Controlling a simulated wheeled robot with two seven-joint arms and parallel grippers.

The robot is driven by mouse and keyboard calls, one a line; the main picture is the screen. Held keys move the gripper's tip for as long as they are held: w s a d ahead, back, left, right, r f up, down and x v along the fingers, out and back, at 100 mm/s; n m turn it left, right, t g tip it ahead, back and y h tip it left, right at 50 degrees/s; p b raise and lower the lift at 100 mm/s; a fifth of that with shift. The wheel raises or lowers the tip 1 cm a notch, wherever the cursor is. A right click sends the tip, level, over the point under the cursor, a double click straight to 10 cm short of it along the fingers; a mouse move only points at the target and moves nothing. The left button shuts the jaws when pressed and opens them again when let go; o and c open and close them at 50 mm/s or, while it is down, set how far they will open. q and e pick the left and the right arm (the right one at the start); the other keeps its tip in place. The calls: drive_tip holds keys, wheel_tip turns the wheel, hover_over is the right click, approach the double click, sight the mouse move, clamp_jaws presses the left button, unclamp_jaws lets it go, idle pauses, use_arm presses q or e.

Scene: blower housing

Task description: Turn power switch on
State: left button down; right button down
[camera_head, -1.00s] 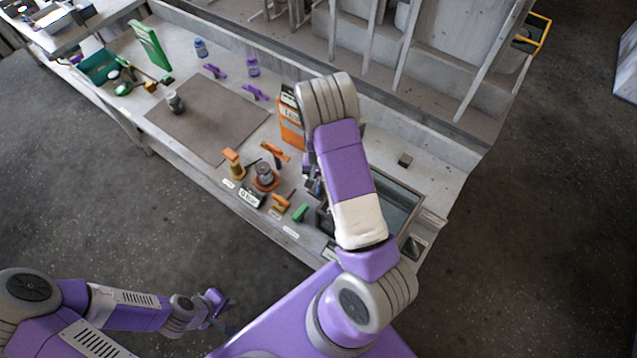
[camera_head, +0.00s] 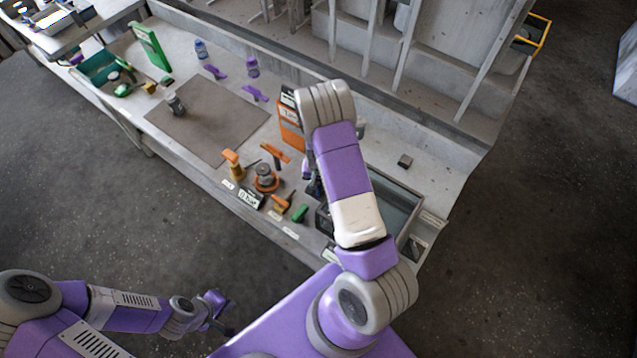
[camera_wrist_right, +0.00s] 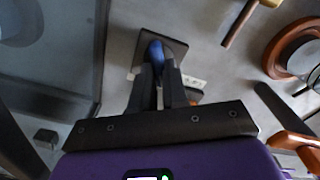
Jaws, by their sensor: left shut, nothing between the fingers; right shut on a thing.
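In the right wrist view, a blue rounded piece (camera_wrist_right: 155,50) stands on a dark square plate (camera_wrist_right: 121,52) on the grey bench. It looks like a switch lever, but its shape is mostly covered by my fingers. My right gripper (camera_wrist_right: 161,64) is shut on this blue piece. A white label (camera_wrist_right: 193,82) lies just right of the plate. In the head view my right forearm hides the blue piece. My left gripper (camera_head: 220,308) is shut and empty, low at the left, away from the bench.
A glass-topped dark box (camera_head: 398,198) stands right of my right arm; its pane fills the left of the wrist view. An orange box (camera_head: 290,128), orange-handled tools (camera_head: 232,164), a round orange-based part (camera_head: 265,178) and a green block (camera_head: 300,213) stand close by. A brown mat (camera_head: 205,125) lies further left.

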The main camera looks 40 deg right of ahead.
drive_tip(key=shift+m, duration=0.3)
drive_tip(key=m, duration=0.2)
drive_tip(key=shift+m, duration=0.3)
drive_tip(key=m, duration=0.2)
drive_tip(key=shift+s+d+m, duration=0.1)
drive_tip(key=shift+s+m, duration=0.05)
drive_tip(key=shift+m, duration=0.15)
drive_tip(key=m, duration=0.6)
drive_tip(key=shift+s+p, duration=0.1)
drive_tip(key=shift+p, duration=0.3)
drive_tip(key=c, duration=1.1)
unclamp_jaws()
drive_tip(key=shift+c, duration=0.2)
drive_tip(key=shift+r, duration=0.1)
wheel_tip(320, 180, up, 7)
drive_tip(key=shift+r+p, duration=0.2)
drive_tip(key=shift+p, duration=0.3)
